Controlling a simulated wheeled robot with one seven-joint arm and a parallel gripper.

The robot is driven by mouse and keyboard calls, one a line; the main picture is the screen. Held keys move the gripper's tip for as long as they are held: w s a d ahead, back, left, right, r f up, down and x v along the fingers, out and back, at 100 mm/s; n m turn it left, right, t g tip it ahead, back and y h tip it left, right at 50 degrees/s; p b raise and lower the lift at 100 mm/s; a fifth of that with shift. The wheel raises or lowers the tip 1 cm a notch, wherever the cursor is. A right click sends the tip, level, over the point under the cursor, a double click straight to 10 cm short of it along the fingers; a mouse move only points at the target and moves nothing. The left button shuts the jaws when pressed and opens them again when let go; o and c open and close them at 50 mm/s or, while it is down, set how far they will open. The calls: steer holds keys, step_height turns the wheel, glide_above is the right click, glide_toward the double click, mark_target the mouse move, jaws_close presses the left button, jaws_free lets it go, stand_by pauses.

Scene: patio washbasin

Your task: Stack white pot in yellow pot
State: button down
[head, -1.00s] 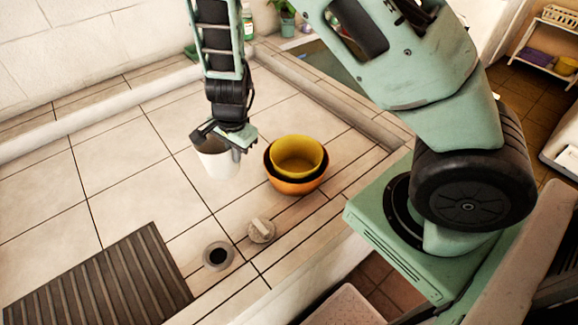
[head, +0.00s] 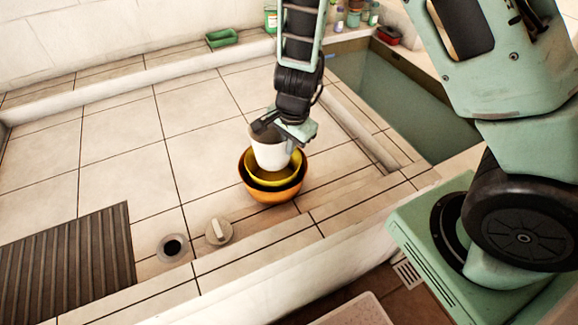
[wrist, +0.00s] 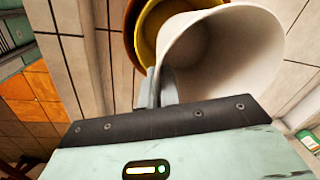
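The white pot (head: 270,151) is held upright by my gripper (head: 284,130), which is shut on its rim. In the head view the pot overlaps the yellow pot (head: 262,183); whether they touch I cannot tell. The yellow pot sits inside an orange bowl (head: 272,196) on the tiled counter. In the wrist view the white pot (wrist: 225,55) shows its empty inside. The yellow pot (wrist: 160,22) and the orange bowl (wrist: 131,30) show partly behind it, the rest hidden.
A drain hole (head: 173,247) and a round stopper (head: 219,231) lie in front of the bowls. A ribbed dark mat (head: 75,255) is at lower left. A water-filled basin (head: 415,105) lies to the right. The tiles left of the bowls are clear.

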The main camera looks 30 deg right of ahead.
mark_target(288, 160)
steer(key=shift+f+b, duration=0.95)
steer(key=shift+f, duration=1.85)
steer(key=shift+f+b, duration=0.6)
steer(key=shift+f, duration=0.05)
steer(key=c, duration=1.9)
jaws_free()
steer(key=shift+r, duration=0.1)
